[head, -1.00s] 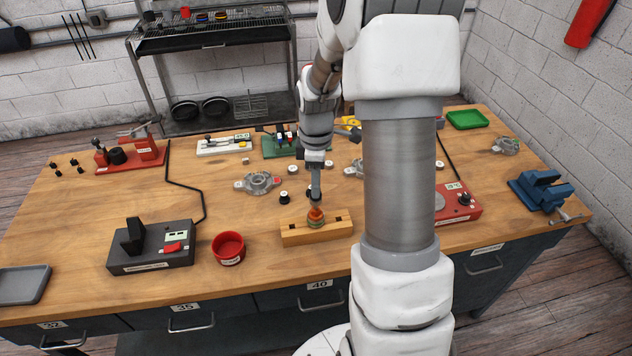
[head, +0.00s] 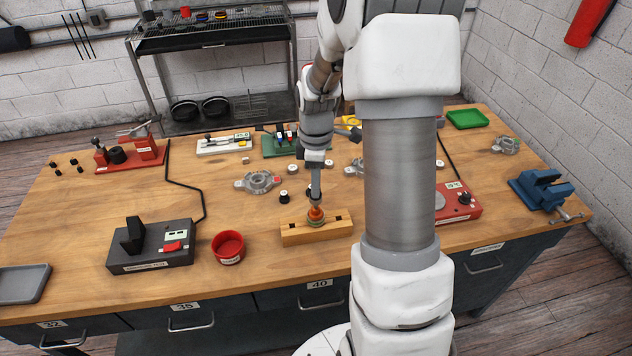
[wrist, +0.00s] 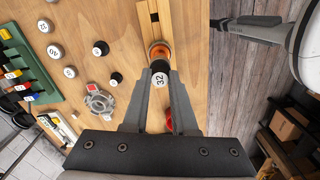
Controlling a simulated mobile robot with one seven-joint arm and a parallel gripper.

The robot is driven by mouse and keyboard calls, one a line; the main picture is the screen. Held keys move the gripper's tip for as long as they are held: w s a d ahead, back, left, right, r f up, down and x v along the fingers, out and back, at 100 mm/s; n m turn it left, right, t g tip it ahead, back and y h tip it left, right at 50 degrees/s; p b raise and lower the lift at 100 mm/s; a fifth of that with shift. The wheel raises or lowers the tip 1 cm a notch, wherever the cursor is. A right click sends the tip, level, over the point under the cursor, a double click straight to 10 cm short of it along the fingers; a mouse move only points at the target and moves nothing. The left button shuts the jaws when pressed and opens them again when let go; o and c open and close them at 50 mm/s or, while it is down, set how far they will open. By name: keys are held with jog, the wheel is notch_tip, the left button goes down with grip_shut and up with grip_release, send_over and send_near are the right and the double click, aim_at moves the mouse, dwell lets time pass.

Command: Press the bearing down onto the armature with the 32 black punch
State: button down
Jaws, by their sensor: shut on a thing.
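My gripper (head: 315,192) points down above the wooden block (head: 290,238) and is shut on the black punch marked 32 (wrist: 159,80). The armature (head: 316,214), with orange-copper windings, stands upright in the block; in the wrist view its orange rim (wrist: 160,50) shows at the punch's far end. The punch is in line with the armature's top; I cannot tell whether they touch. The bearing cannot be made out, as the punch and fingers cover that spot.
Other black punches (wrist: 100,48) and white ones (wrist: 45,25) stand nearby. A grey alternator housing (head: 258,182) lies behind left of the block. A red cup (head: 228,247) and a dark device (head: 150,250) stand left. The table front before the block is clear.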

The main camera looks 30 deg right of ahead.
jog(key=shift+s+f+b, duration=0.1)
jog(key=shift+f+b, duration=0.4)
jog(key=shift+f, duration=0.35)
dwell(2.8)
jog(key=shift+r, duration=0.1)
jog(key=shift+r+p, duration=2.3)
jog(key=shift+r, duration=0.75)
jog(key=shift+f, duration=0.1)
